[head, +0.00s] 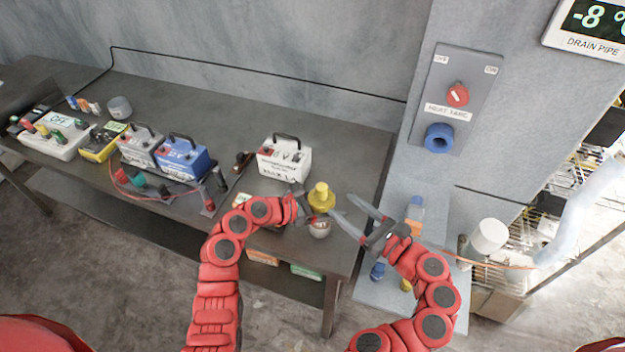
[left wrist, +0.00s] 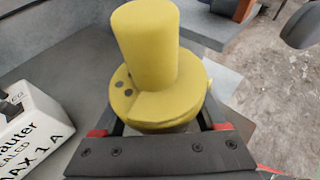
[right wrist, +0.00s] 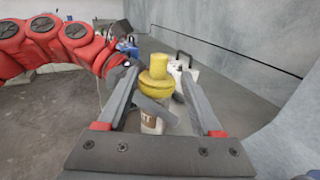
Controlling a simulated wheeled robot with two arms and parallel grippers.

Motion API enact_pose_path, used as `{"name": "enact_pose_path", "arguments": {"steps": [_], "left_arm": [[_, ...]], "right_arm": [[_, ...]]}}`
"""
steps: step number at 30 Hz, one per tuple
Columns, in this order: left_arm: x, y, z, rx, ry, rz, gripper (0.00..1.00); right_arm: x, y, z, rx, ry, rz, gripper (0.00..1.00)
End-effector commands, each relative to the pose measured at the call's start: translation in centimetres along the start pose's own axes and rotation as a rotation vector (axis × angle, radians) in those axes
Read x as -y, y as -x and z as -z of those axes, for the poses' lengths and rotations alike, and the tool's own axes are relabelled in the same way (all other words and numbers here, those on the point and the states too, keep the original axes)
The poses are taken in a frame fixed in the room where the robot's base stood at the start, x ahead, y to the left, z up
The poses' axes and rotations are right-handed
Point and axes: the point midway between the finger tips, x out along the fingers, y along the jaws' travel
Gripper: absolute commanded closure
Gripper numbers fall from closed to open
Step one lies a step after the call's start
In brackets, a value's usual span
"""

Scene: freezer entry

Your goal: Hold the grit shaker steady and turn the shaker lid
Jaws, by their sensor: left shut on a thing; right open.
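The grit shaker (head: 319,230) has a pale body and a yellow lid (head: 321,196) with a tall knob. It stands upright at the table's front right. My left gripper (head: 304,208) is shut on the shaker body, just below the lid. The left wrist view shows the lid (left wrist: 150,75) close up, with dark dots on its rim; the body is mostly hidden there. My right gripper (head: 341,204) is open and empty, just right of the lid. In the right wrist view, the lid (right wrist: 157,78) appears between its fingers, with part of the labelled body (right wrist: 152,125) below.
A blue box (head: 184,158) and cables lie farther left on the table (head: 345,150). A panel with a red switch (head: 458,95) is on the wall.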

Motion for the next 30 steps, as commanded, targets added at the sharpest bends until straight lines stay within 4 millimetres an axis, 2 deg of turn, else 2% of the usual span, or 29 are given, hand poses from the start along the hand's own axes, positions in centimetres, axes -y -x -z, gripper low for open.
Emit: {"name": "enact_pose_path", "arguments": {"steps": [5, 12, 18, 23, 30], "left_arm": [[0.0, 0.0, -0.1, 0.001, 0.0, 0.0, 1.0], [0.0, 0.0, -0.1, 0.001, 0.0, 0.0, 1.0], [0.0, 0.0, -0.1, 0.001, -0.001, 0.0, 1.0], [0.0, 0.0, -0.1, 0.001, -0.001, 0.0, 1.0], [0.0, 0.0, -0.1, 0.001, -0.001, -0.001, 1.0]], "right_arm": [[-0.3, -2.5, 0.0, -0.002, -0.002, -0.01, 0.33], [-0.3, -7.6, 0.0, -0.002, -0.001, -0.011, 0.33], [-0.2, -10.6, 0.0, 0.0, -0.002, -0.005, 0.33], [-0.1, -11.6, 0.0, -0.001, -0.003, -0.003, 0.33], [-0.1, -11.7, 0.0, -0.001, -0.002, -0.001, 0.33]]}}
